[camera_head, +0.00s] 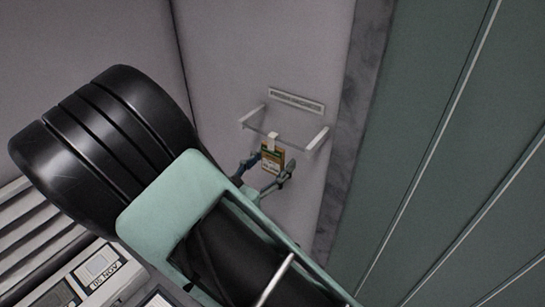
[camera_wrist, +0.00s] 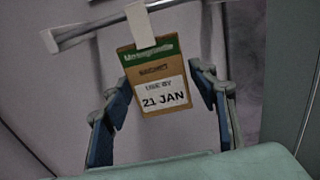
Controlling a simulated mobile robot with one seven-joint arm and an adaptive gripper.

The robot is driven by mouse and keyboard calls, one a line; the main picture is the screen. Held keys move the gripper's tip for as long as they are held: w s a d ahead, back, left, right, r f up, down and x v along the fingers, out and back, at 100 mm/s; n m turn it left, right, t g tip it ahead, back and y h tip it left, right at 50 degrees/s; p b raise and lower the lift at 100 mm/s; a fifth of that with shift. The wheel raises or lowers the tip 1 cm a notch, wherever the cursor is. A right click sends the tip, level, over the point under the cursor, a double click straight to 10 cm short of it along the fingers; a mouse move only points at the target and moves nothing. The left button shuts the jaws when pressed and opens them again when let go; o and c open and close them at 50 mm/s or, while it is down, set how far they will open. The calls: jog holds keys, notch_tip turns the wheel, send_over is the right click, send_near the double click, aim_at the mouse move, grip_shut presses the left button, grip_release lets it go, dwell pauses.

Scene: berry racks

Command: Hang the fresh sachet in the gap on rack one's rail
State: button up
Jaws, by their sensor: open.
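A brown and green sachet (camera_head: 272,157) hangs by a white hook from the rail (camera_head: 296,145) of a small wall rack. In the wrist view the sachet (camera_wrist: 158,75) reads "USE BY 21 JAN", and its white hook (camera_wrist: 140,25) lies over the rail (camera_wrist: 90,27). My gripper (camera_head: 271,165) is open around the sachet, one finger on each side. In the wrist view, gaps show between the fingers of my gripper (camera_wrist: 161,88) and the sachet's edges. I see no other sachet on this rail. I cannot read the rack's number.
A label strip (camera_head: 296,101) is on the wall above the rack. A grey-green panelled surface (camera_head: 460,150) stands close on the right, beyond a dark stone strip (camera_head: 355,120). At lower left a box (camera_head: 102,272) reads "08 NOV". The wall below the rack is bare.

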jog(key=shift+c, duration=0.5)
jog(key=c, duration=0.6)
jog(key=shift+r, duration=0.15)
jog(key=shift+r+p, duration=0.55)
jog(key=shift+p, duration=0.15)
jog(key=shift+r, duration=0.1)
jog(key=shift+s+a, duration=0.1)
jog(key=p+v, duration=0.1)
jog(key=v, duration=0.7)
jog(key=shift+s+a, duration=0.25)
jog(key=shift+s, duration=0.05)
